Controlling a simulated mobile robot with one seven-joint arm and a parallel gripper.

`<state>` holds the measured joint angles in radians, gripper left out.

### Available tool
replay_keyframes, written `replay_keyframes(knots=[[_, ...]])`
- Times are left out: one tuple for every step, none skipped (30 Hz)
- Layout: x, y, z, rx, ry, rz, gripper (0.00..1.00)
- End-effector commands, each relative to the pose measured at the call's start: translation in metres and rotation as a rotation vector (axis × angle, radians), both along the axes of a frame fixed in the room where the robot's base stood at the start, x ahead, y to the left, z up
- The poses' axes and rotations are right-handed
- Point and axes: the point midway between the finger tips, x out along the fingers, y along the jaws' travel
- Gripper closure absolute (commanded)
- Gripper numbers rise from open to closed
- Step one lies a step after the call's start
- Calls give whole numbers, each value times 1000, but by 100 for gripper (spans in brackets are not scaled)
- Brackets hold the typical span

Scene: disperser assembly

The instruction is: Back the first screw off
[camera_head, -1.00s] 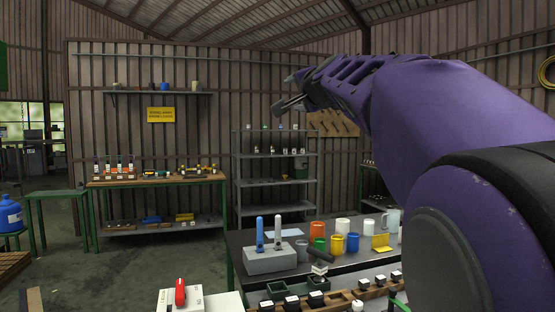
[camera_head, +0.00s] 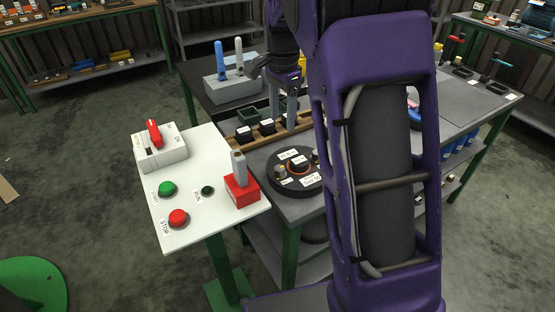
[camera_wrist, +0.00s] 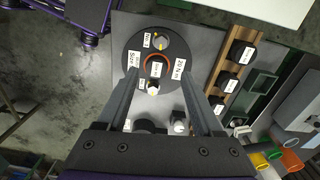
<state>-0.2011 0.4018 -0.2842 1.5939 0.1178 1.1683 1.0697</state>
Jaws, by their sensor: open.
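A round black disc (camera_head: 298,184) with white labels lies on the grey bench beside the white control table. Screws with light metal heads stand on it, one at its left (camera_head: 280,172) and one at its right, partly hidden by my arm. The wrist view shows the disc (camera_wrist: 132,52) with one screw (camera_wrist: 162,41) at the far side and another (camera_wrist: 153,88) at the near side, each with a yellow mark. A labelled orange ring is between them. My gripper (camera_wrist: 158,75) is open and empty above the disc, its fingers either side of the near screw, apparently not touching it.
A wooden rack (camera_head: 265,138) with black labelled blocks stands behind the disc. A red block (camera_head: 242,190) holding a grey upright piece stands on the white control table (camera_head: 215,222), near start and stop buttons. A small white-topped part (camera_wrist: 180,127) lies nearer in the wrist view.

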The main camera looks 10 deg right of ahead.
Motion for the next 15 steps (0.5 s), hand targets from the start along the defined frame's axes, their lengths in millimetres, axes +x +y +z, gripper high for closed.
replay_keyframes(knots=[[0,0,-9,-1,2,1,32],[0,0,-14,0,2,1,32],[-1,0,-22,0,2,1,32],[0,0,-28,0,2,1,32],[0,0,-34,0,2,2,32],[0,0,-43,1,1,2,32],[-1,0,-50,0,2,1,32],[0,0,-57,1,1,1,32],[0,0,-65,1,0,1,32],[0,0,-72,1,0,1,32],[0,0,-79,1,1,0,32],[0,0,-87,0,0,1,32],[0,0,-94,0,-1,1,32],[0,0,-101,0,0,1,32],[0,0,-109,0,0,1,32]])
